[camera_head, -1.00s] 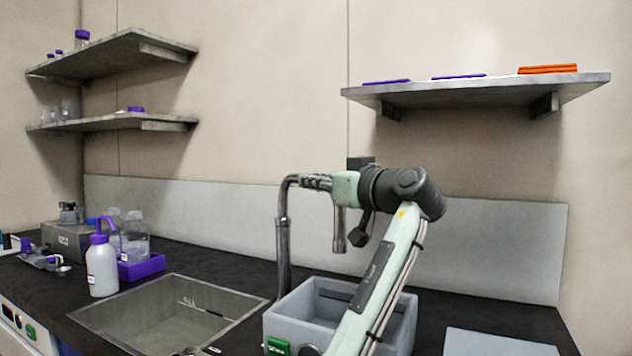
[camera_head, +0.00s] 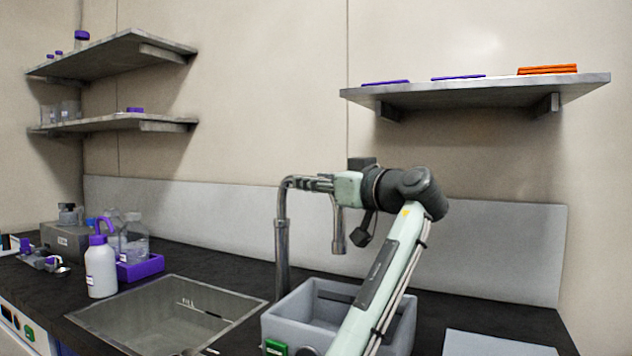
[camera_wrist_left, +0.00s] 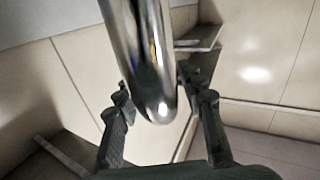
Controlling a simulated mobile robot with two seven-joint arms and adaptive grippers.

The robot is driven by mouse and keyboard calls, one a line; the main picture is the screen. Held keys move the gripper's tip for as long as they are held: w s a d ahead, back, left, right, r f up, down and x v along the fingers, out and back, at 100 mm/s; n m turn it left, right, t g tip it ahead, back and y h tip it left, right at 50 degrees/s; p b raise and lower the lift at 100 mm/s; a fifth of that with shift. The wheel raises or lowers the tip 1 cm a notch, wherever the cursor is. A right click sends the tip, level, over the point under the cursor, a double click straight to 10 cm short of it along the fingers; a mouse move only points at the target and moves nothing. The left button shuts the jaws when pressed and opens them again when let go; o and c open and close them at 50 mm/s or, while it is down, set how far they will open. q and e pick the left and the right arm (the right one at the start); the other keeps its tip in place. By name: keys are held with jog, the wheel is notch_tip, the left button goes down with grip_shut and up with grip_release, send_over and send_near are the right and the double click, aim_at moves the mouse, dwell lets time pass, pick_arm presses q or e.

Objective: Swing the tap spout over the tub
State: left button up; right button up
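The chrome tap spout (camera_head: 339,235) rises from the counter behind the sink and bends over, its downward end above the grey tub (camera_head: 403,333) in the head view. My left gripper (camera_head: 308,183) is at the horizontal top part of the spout. In the left wrist view the shiny spout tube (camera_wrist_left: 145,60) lies between the two dark fingers (camera_wrist_left: 153,86), which stand apart with a narrow gap beside the tube. The fingers look open; contact with the tube is not clear. My left arm hides part of the tub. My right gripper is not in view.
A sink (camera_head: 165,312) is set in the dark counter left of the tub. A white wash bottle (camera_head: 101,270) and a purple rack (camera_head: 140,268) stand further left. A flat grey panel (camera_head: 495,345) lies at right. A shelf (camera_head: 470,92) hangs above my arm.

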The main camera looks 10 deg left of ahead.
pick_arm(q)
jog(key=shift+d, duration=0.1)
jog(key=v, duration=1.2)
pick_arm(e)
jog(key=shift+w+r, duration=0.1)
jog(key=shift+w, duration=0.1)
